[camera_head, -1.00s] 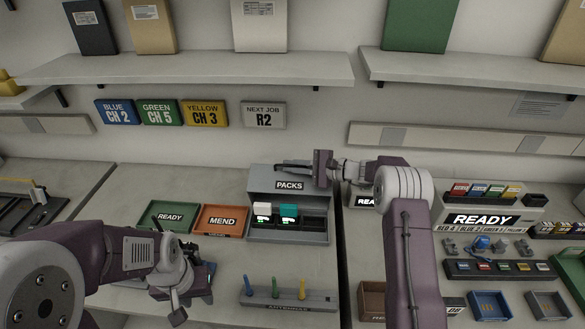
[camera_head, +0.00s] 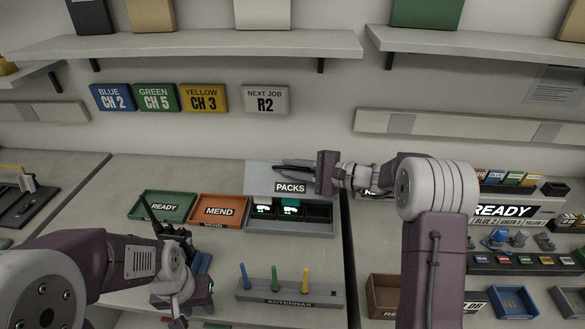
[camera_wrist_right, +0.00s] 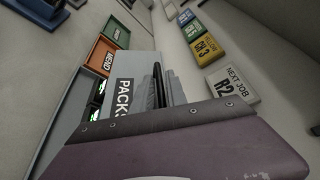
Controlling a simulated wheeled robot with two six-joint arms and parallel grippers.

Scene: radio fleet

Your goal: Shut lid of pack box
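The grey pack box (camera_head: 322,229) stands on the bench, with radios showing white and teal parts and green lights in its slots. Its lid, marked PACKS (camera_head: 262,178), is hinged at the back and tilts forward over the rear of the box, partly lowered. The front slots still show. My right gripper (camera_head: 290,165) is at the lid's upper side with its dark fingers close together, holding nothing visible. In the right wrist view the fingers (camera_wrist_right: 165,85) lie along the PACKS lid (camera_wrist_right: 130,72). My left gripper (camera_head: 168,228) is low over the bench, left of the box; its opening is unclear.
Green READY (camera_head: 143,215) and orange MEND (camera_head: 236,200) trays sit left of the box. An antenna stand (camera_head: 325,292) is in front of it. A READY rack (camera_head: 541,215) and small bins stand right. A shelf (camera_head: 200,45) runs above.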

